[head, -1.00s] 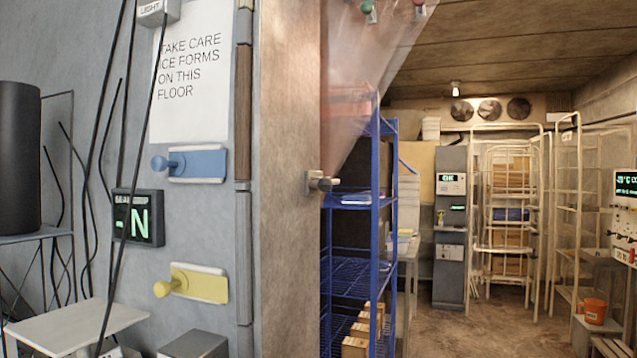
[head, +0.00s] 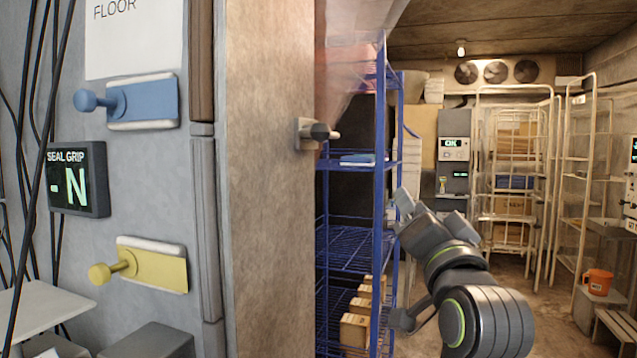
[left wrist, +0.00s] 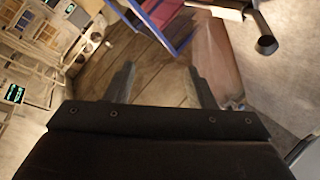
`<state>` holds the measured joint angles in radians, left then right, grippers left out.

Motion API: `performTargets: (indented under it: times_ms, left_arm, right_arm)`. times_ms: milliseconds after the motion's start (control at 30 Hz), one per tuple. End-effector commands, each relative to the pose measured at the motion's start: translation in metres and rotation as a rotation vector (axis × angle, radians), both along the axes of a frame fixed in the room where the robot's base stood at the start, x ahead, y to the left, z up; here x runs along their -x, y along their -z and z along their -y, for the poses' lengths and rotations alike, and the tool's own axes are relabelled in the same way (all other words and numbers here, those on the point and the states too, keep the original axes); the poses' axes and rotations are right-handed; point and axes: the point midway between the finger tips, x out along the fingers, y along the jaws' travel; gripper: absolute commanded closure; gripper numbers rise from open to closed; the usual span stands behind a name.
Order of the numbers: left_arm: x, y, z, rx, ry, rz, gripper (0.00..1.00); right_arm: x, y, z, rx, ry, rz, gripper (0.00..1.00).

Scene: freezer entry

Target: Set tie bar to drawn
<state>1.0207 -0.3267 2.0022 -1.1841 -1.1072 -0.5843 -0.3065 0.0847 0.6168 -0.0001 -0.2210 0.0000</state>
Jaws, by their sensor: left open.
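A short dark peg on a pale plate (head: 317,134) sticks out from the edge of the door jamb in the head view. A dark cylinder (left wrist: 266,44) at the upper right of the left wrist view looks like the same peg. No label shows whether this is the tie bar. A blue handle (head: 140,101) and a yellow handle (head: 150,267) are on the grey wall, both with knobs at left. My left gripper (head: 410,212) is right of and below the peg, apart from it. Its fingers (left wrist: 163,85) are spread and empty in the wrist view. My right gripper is not in view.
A seal grip display (head: 77,179) reads "N" on the wall. A blue wire shelf (head: 381,200) with boxes stands behind the jamb. A clear curtain (head: 350,60) hangs above it. Wire cage racks (head: 545,180) and an orange bucket (head: 598,281) are farther right.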

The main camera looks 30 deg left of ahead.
Motion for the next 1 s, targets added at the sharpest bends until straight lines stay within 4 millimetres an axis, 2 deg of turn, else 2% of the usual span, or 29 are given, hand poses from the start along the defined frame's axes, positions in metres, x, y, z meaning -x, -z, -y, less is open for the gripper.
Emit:
performTargets:
  times_ms: [33,100,200,300,467,1000]
  left_arm:
    - [0.032,-0.024,-0.006,0.038,-0.027,0.066,0.50]
    - [0.068,-0.044,-0.015,0.086,-0.063,0.124,0.50]
    - [0.104,-0.058,-0.026,0.141,-0.098,0.177,0.50]
    - [0.124,-0.063,-0.032,0.175,-0.113,0.204,0.50]
    - [0.129,-0.068,-0.037,0.189,-0.122,0.211,0.50]
    - [0.109,-0.080,-0.059,0.183,-0.124,0.211,0.50]
  right_arm:
    - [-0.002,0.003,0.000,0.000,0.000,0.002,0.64]
    - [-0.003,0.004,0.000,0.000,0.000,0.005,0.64]
    - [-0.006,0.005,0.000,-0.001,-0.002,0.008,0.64]
    - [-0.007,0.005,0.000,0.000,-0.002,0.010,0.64]
    - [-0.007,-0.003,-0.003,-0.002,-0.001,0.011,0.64]
    - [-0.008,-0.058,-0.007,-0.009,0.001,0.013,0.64]
